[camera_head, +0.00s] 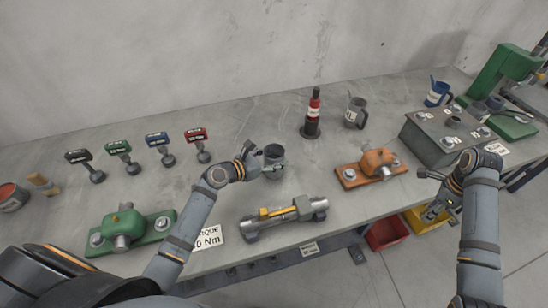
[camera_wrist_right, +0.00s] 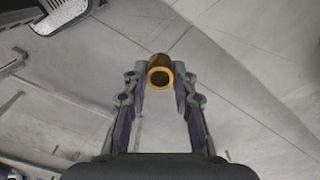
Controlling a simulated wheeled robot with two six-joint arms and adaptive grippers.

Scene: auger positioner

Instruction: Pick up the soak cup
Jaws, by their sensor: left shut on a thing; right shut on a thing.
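A dark grey cup (camera_head: 274,153), which looks like the soak cup, is upright at the middle of the bench. My left gripper (camera_head: 272,168) is shut on it from the left and front. I cannot tell whether its base touches the bench. My right gripper (camera_head: 430,214) is out past the front edge of the bench, above the yellow bin. In the right wrist view it is shut on a small brass cylinder (camera_wrist_right: 159,73) with a hollow end, held between the fingertips.
A labelled grey mug (camera_head: 355,113) and a red-and-black bottle (camera_head: 313,110) stand behind the cup. An orange fixture (camera_head: 370,168) is to its right and a metal tool (camera_head: 285,213) in front. A grey box (camera_head: 425,140) and blue mug (camera_head: 437,95) stand right.

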